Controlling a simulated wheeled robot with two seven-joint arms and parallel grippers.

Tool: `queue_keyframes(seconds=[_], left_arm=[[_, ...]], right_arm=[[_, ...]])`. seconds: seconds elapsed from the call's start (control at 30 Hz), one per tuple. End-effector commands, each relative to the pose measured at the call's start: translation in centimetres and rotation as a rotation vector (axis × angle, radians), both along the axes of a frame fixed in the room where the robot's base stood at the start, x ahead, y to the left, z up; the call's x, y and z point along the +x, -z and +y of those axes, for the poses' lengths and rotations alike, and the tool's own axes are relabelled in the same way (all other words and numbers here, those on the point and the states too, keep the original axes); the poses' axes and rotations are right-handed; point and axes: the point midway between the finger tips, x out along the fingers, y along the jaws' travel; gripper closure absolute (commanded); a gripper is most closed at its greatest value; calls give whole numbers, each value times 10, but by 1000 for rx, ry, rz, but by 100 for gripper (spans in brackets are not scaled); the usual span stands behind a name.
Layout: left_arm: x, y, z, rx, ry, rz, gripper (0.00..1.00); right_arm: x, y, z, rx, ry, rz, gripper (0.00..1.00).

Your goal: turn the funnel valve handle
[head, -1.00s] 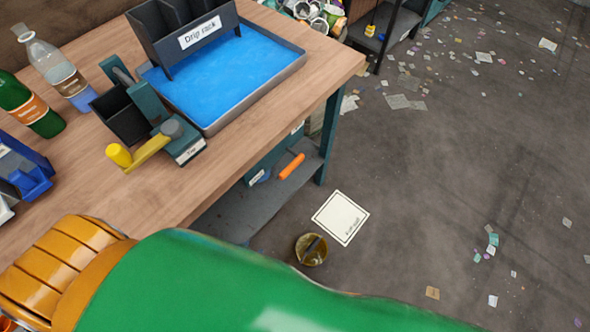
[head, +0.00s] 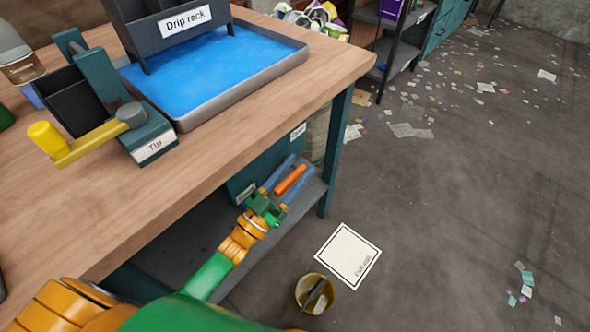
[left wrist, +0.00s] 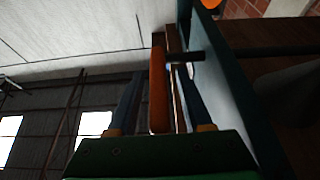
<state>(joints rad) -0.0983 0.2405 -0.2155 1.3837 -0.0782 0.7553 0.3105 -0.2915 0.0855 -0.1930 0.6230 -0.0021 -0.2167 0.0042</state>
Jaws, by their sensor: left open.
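The orange valve handle (head: 290,180) is a short bar under the workbench, in front of a teal housing (head: 245,180). My left gripper (head: 295,166) is open, with one blue finger on each side of the handle. In the left wrist view the orange handle (left wrist: 158,88) stands between the two spread fingers (left wrist: 160,85), apart from the left one; contact with the right one cannot be told. A dark rod runs behind it towards the teal panel. The funnel itself is mostly hidden under the bench top. My right gripper is not in view.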

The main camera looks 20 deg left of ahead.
Motion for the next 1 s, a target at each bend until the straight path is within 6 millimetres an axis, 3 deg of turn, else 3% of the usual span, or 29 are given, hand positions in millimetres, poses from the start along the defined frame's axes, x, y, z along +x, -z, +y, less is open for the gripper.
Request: queue_keyframes(seconds=[0.07, 0.2, 0.27, 1.0], left_arm=[[0, 0, 0, 0, 0, 0, 50], [0, 1, 0, 0, 0, 1, 88], [0, 1, 0, 0, 0, 1, 100], [0, 1, 0, 1, 0, 2, 100]], right_arm=[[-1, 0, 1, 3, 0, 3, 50], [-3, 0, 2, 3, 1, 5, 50], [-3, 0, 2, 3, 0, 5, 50], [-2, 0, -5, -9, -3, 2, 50]])
